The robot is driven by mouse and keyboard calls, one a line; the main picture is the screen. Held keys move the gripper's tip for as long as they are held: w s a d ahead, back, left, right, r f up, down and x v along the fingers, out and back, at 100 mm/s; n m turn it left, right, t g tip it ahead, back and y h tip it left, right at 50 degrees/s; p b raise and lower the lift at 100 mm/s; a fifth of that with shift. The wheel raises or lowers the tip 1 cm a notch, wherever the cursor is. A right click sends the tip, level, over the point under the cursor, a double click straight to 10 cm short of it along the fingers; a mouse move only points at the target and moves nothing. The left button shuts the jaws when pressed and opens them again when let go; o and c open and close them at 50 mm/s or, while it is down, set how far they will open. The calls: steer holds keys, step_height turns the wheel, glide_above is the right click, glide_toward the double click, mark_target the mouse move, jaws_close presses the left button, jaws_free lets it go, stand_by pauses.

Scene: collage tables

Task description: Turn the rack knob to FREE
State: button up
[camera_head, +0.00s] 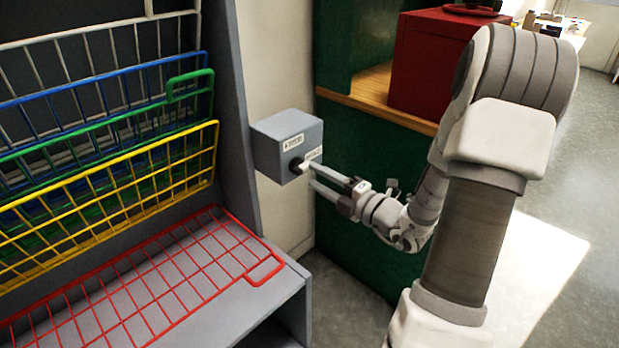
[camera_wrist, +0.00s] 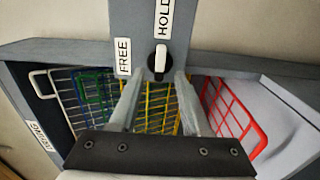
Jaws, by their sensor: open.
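The rack knob (camera_wrist: 160,62) is a black disc with a white bar on the face of a grey box (camera_head: 287,145). In the wrist view the bar stands upright, in line with the HOLD label (camera_wrist: 163,18). The FREE label (camera_wrist: 123,57) is to the left of the knob. In the head view the dark knob (camera_head: 297,166) shows at the lower front of the box. My gripper (camera_head: 312,174) is open in front of it. In the wrist view my fingertips (camera_wrist: 158,77) are on either side just below the knob; I cannot tell whether they touch it.
A grey stand at left holds white, blue, green and yellow wire racks (camera_head: 110,195); a red rack (camera_head: 150,280) lies flat low down. A green cabinet (camera_head: 350,230) is close behind my gripper, with a red box (camera_head: 435,60) above. Floor is open at right.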

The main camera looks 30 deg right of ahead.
mark_target(305, 171)
steer(key=shift+x, duration=1.6)
jaws_close()
